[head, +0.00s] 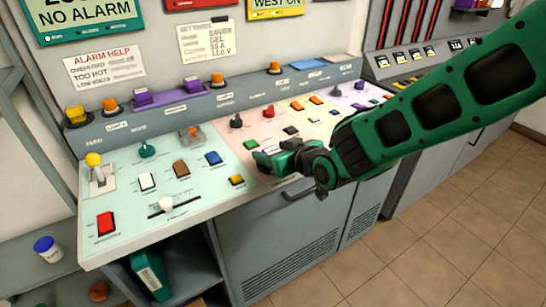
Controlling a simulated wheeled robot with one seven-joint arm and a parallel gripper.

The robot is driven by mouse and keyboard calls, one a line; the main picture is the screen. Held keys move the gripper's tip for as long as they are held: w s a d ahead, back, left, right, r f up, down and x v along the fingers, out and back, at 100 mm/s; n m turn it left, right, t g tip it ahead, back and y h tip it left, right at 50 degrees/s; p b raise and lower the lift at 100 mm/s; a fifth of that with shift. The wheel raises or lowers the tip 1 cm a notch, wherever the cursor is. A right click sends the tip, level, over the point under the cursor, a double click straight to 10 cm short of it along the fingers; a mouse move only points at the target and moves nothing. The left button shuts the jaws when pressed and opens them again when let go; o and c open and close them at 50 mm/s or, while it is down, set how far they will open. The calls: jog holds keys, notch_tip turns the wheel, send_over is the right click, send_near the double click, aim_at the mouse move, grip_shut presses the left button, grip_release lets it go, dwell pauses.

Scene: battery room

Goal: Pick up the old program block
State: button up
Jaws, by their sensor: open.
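My gripper (262,163) is open above the front part of the control console (135,225), at the end of my green arm, which reaches in from the right. No part of the view is clearly marked as the old program block, and I cannot tell which item it is. A small see-through piece with an orange part (192,135) sits on the pale green panel. My gripper hides part of the panel around it.
A green binder (150,274) and a blue jar (47,249) sit below on the left. The tiled floor (440,220) at right is clear.

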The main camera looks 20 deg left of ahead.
jog(key=c, duration=1.2)
jog(key=shift+o, duration=0.2)
